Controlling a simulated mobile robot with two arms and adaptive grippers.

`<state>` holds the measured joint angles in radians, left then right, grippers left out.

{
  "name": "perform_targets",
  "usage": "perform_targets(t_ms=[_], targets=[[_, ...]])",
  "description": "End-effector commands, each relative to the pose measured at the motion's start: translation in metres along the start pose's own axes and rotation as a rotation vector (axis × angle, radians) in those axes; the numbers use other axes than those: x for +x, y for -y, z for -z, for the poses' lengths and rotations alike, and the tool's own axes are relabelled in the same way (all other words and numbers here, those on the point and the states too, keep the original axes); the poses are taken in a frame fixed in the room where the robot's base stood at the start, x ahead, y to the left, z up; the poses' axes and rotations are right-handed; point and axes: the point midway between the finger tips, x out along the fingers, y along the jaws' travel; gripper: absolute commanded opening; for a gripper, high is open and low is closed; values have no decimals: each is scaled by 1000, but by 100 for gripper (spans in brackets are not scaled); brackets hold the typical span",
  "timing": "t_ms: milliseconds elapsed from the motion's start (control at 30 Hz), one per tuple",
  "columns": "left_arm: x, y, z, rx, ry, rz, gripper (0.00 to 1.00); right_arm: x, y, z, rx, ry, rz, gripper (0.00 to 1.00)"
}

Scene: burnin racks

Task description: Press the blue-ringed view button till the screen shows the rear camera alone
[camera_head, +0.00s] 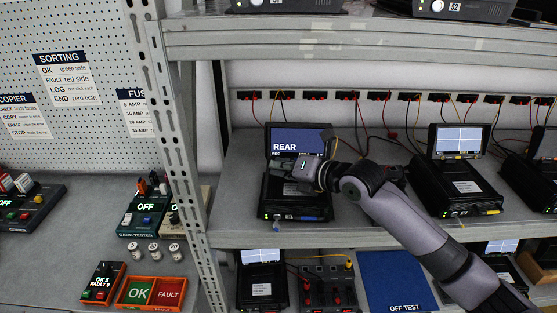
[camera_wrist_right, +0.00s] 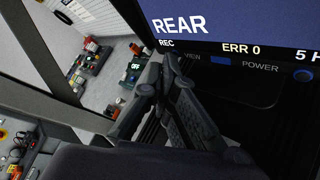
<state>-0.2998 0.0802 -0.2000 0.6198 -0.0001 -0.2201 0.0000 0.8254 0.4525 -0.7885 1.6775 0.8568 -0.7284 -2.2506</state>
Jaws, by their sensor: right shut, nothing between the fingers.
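The recorder unit (camera_head: 297,205) on the middle shelf has a raised screen (camera_head: 312,140) that reads REAR with REC below it. In the right wrist view the screen (camera_wrist_right: 235,25) is one plain blue picture with REAR, REC and ERR 0. Below it the panel carries a partly covered VIEW label (camera_wrist_right: 192,57) and a POWER label (camera_wrist_right: 260,67). My right gripper (camera_head: 279,167) is shut and empty, just in front of the screen's lower left. In the wrist view its fingertips (camera_wrist_right: 165,72) are beside the VIEW label and hide the view button; contact cannot be told. My left gripper is out of view.
Another recorder (camera_head: 455,190) stands to the right with a split-picture screen (camera_head: 458,140). A rack post (camera_head: 180,150) stands close on the left. Cables hang behind the units. The lower shelf holds a blue OFF TEST mat (camera_head: 392,280). My right arm crosses the shelf gap.

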Motion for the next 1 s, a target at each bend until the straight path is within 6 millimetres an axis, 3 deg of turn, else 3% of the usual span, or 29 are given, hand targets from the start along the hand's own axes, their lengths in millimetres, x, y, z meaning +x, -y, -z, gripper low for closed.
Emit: perform_targets(t_ms=[1000], targets=[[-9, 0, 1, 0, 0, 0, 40, -12, -8, 8, 0, 0, 1, 0]])
